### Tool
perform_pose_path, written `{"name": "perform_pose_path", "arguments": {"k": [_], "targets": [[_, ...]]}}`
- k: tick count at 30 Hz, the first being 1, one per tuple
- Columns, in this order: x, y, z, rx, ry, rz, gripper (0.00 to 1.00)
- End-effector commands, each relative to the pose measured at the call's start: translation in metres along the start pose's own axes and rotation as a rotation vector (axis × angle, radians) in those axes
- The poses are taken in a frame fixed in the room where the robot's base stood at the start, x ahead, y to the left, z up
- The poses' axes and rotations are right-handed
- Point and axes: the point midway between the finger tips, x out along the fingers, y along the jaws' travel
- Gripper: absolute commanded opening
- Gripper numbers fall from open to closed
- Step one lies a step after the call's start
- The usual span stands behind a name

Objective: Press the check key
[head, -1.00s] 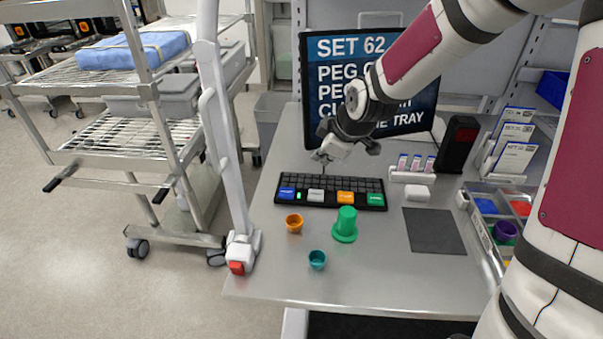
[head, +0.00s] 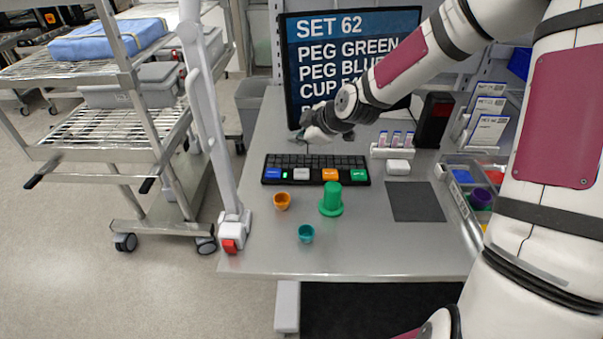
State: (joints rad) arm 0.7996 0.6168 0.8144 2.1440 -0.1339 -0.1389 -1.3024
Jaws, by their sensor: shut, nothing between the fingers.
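A black keyboard (head: 315,161) lies on the bench with a front row of large keys: a blue key (head: 273,174), a white key (head: 301,174), an orange key (head: 330,175) and a green key (head: 360,175). Their labels are too small to read, so I cannot tell which is the check key. A small green light glows beside the blue key. My gripper (head: 303,137) is shut and empty, in the air by the keyboard's back edge, in front of the screen (head: 350,32). My wrist and forearm hide part of the screen's text.
An orange cup (head: 282,201), a green peg (head: 331,200) and a teal cup (head: 306,233) stand in front of the keyboard. A dark mat (head: 414,201) and a white block (head: 398,167) lie to the right. A white post (head: 213,110) rises at the left edge.

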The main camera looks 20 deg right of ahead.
Motion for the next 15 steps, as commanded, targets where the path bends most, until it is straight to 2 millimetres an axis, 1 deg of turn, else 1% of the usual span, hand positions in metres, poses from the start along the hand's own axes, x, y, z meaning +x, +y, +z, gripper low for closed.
{"name": "perform_pose_path", "arguments": {"k": [9, 15], "targets": [[0.03, -0.019, 0.021, 0.002, -0.001, -0.002, 0.0], [0.046, -0.032, 0.033, 0.002, -0.001, -0.003, 0.0]]}}
